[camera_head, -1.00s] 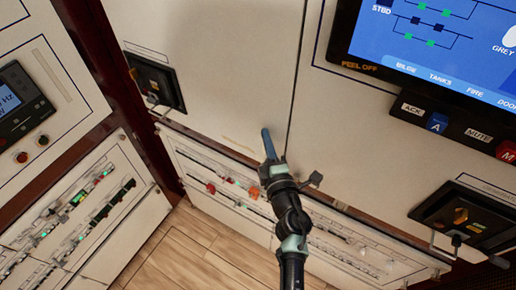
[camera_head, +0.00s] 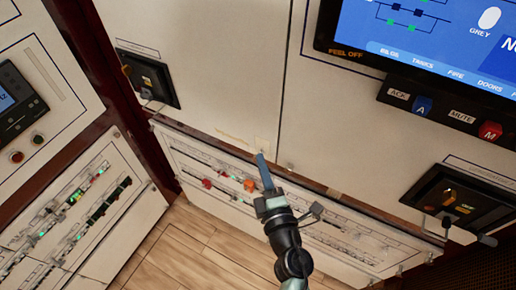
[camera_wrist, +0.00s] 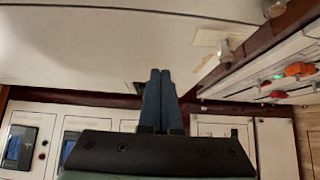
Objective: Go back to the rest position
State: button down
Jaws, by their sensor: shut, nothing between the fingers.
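My gripper (camera_head: 263,160) is in the middle of the head view, at the end of my dark arm, in front of the lower part of the white cabinet panels. Its blue fingers point up and slightly left in that view. In the wrist view my gripper (camera_wrist: 160,75) shows two blue fingers lying side by side, closed together, with nothing between them. The fingertips look apart from the panel, though the exact gap is hard to tell.
A breaker row panel (camera_head: 335,236) with red and orange handles (camera_head: 250,185) runs below the cabinets. Dark switch units sit left (camera_head: 147,78) and right (camera_head: 458,203). A screen (camera_head: 440,40) is at top right. Wooden floor (camera_head: 190,255) is clear at bottom left.

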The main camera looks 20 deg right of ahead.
notch_tip(320, 180, up, 33)
jog(key=w+a+m+t+h, duration=0.25)
jog(key=m+t+h, duration=0.25)
jog(key=m, duration=0.6)
jog(key=s+a+r+m+t+y, duration=0.1)
jog(key=s+a+r+y, duration=0.1)
jog(key=a+r, duration=0.3)
jog(key=s+a+r+m+t+y, duration=0.2)
jog(key=s+a+r, duration=0.3)
jog(key=r, duration=0.5)
jog(key=s+a+r+m+t+y+b, duration=0.1)
jog(key=s+a+r+y, duration=0.3)
jog(key=r, duration=0.4)
jog(key=shift+s+a+r+m+t, duration=0.2)
jog(key=shift+a+m+t, duration=0.1)
jog(key=shift+a+m, duration=0.15)
